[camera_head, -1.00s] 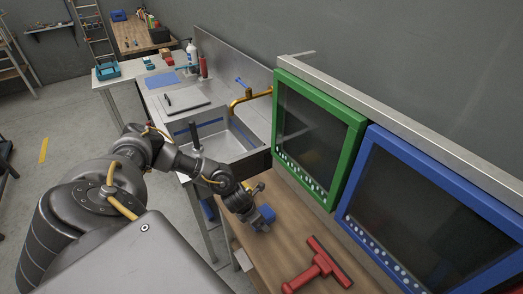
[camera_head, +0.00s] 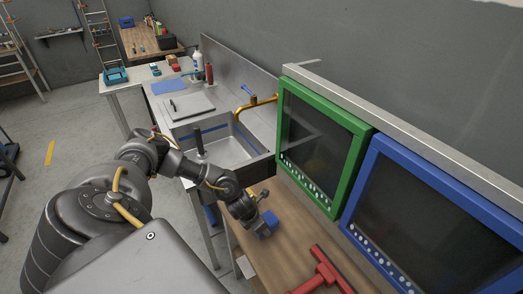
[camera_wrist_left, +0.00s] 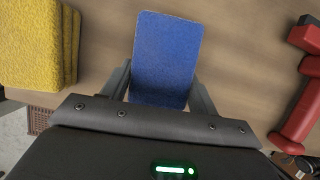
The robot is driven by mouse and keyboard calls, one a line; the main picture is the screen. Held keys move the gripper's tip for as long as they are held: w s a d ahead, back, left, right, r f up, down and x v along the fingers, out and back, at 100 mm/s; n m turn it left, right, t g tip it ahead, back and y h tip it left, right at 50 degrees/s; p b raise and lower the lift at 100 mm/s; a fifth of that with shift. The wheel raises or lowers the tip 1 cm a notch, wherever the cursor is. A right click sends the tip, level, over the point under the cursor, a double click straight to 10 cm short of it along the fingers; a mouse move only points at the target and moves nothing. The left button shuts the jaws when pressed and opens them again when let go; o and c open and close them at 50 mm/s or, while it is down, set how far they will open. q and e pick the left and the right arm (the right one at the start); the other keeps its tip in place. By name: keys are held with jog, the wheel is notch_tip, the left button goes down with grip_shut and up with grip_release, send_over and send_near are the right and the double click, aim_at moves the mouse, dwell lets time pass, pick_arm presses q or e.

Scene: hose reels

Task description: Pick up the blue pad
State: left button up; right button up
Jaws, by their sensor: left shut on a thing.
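The blue pad (camera_wrist_left: 165,55) lies between the two fingers of my left gripper (camera_wrist_left: 160,95) in the left wrist view, over the wooden worktop. In the head view the left gripper (camera_head: 258,228) is low over the worktop below the green-framed screen, with the blue pad (camera_head: 268,222) showing at its fingers. The left gripper is shut on the pad. I cannot tell whether the pad touches the wood. My right gripper is not in view.
A red squeegee-like tool (camera_head: 328,272) lies on the worktop (camera_head: 290,235), right of the gripper. Yellow sponges (camera_wrist_left: 35,45) are left of the pad in the wrist view. Green (camera_head: 335,205) and blue (camera_head: 455,160) framed screens stand behind. A sink (camera_head: 225,150) is further back.

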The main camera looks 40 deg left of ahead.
pick_arm(q)
jog(key=shift+r, duration=0.45)
jog(key=s+a+r+b, duration=0.6)
jog(key=s+a+r, duration=0.2)
jog(key=s+r, duration=0.3)
jog(key=shift+s+r, duration=0.2)
jog(key=shift+r, duration=0.2)
jog(key=shift+a, duration=0.1)
